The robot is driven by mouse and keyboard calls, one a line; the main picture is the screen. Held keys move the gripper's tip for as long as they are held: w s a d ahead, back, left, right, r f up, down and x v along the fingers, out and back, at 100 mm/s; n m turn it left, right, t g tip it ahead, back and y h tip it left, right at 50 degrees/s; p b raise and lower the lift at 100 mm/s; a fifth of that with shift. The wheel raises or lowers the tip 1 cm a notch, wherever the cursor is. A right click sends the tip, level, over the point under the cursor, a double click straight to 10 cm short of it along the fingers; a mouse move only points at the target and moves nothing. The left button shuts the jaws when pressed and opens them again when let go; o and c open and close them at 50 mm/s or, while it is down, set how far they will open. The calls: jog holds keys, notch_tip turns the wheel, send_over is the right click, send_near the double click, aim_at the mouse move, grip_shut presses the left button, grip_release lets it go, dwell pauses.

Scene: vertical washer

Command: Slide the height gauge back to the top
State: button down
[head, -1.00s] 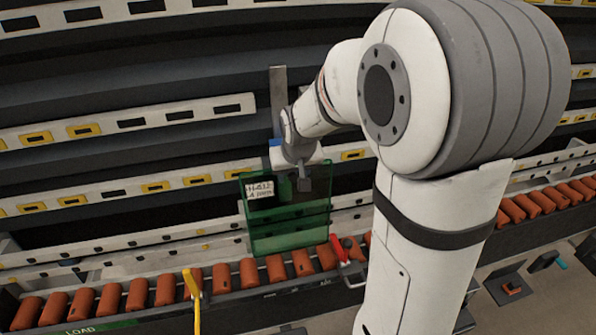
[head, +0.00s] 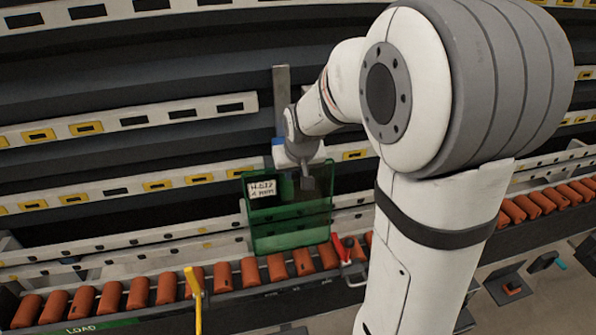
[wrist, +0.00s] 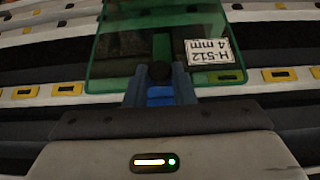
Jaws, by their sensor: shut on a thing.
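The height gauge shows in the head view as an upright grey bar (head: 281,92) with a blue piece (head: 278,148) low on it, left of my wrist. My gripper (head: 296,168) is at this blue piece, just above the green glass pane; my wrist hides part of the contact. In the wrist view my gripper (wrist: 160,85) is shut around a small dark round knob (wrist: 160,72), with a blue part (wrist: 160,95) between the fingers. The green glass pane (head: 285,243) stands upright behind, with a white label (wrist: 210,52) reading H-512 4 mm.
Orange rollers (head: 137,294) run along the conveyor below the pane. A yellow lever (head: 192,283) and a red-handled clamp (head: 341,250) stand at its front. Pale slotted rails (head: 130,125) cross the machine behind. Space left of the bar looks open.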

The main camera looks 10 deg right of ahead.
notch_tip(320, 180, up, 16)
jog(key=w+p, duration=0.1)
jog(key=p, duration=0.6)
jog(key=shift+w+f, duration=0.25)
jog(key=shift+w, duration=0.15)
jog(key=shift+r, duration=0.1)
jog(key=c, duration=1.3)
grip_release()
jog(key=shift+s, duration=0.1)
jog(key=shift+o, duration=0.3)
jog(key=b+v, duration=0.1)
jog(key=v, duration=0.6)
jog(key=shift+s+r, duration=0.2)
